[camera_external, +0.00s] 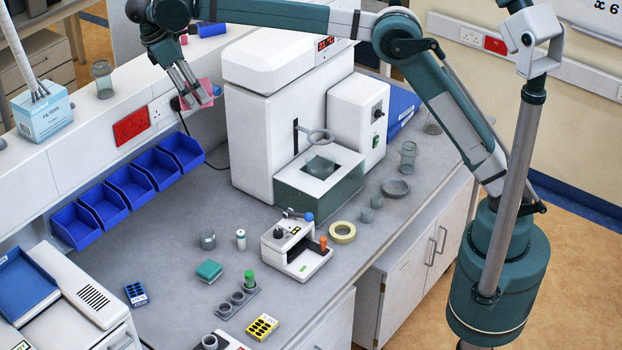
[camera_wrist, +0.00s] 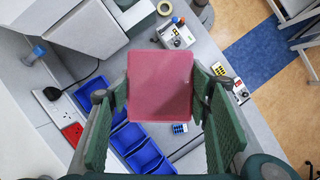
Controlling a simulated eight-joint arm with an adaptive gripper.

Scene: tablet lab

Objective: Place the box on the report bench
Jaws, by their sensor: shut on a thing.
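A pinkish-red box (camera_wrist: 160,84) is between the green finger pads of my gripper (camera_wrist: 160,92) in the wrist view. The pads press its left and right sides, and one flat face is toward the camera. In the external view my gripper (camera_external: 190,88) points down above the back ledge, and part of the pink box (camera_external: 206,91) shows at its fingers. The box is held up in the air. No surface is marked as the report bench, so I cannot tell which one it is.
The grey worktop (camera_external: 185,238) has a large white instrument (camera_external: 262,120), blue bins (camera_external: 130,187) and small labware. A ledge (camera_external: 75,125) with sockets runs behind. A glove carton (camera_external: 43,112) and a jar (camera_external: 102,80) stand on it. Open floor (camera_external: 575,250) lies right.

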